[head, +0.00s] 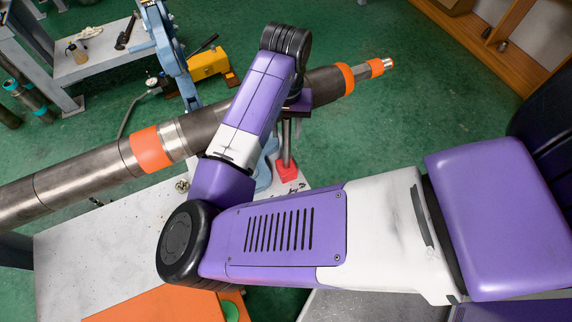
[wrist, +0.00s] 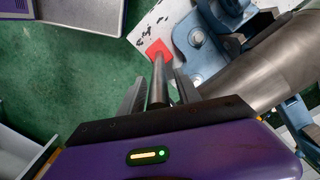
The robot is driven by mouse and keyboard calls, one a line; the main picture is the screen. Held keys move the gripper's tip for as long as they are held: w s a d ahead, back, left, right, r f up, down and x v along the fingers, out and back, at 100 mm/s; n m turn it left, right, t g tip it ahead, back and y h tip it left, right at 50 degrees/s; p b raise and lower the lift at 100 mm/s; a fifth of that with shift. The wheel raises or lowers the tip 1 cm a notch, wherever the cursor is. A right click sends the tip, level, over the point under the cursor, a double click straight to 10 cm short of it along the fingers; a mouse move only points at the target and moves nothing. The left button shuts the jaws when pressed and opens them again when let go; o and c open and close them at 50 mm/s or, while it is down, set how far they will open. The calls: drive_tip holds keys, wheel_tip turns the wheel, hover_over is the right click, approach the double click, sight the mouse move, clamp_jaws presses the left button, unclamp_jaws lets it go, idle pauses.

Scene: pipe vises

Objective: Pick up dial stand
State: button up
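The dial stand shows a red base (head: 287,170) and a thin upright grey post in the head view, below the large pipe. In the wrist view its red base (wrist: 157,48) sits on a white surface, and its metal post (wrist: 158,82) runs up toward my gripper. My gripper (wrist: 160,76) has one finger on each side of the post, with a narrow gap showing on both sides, so it looks open around the post. In the head view my gripper (head: 291,130) points down and is partly hidden by my arm. The top of the stand is hidden.
A long steel pipe (head: 100,170) with orange bands runs close beside my gripper. A blue vise (wrist: 200,42) stands right beside the stand. A white bench top (head: 90,250) lies below. A yellow pump (head: 208,64) is behind. Green floor is open around.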

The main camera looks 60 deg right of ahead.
clamp_jaws()
drive_tip(key=shift+r, duration=0.1)
idle(1.1)
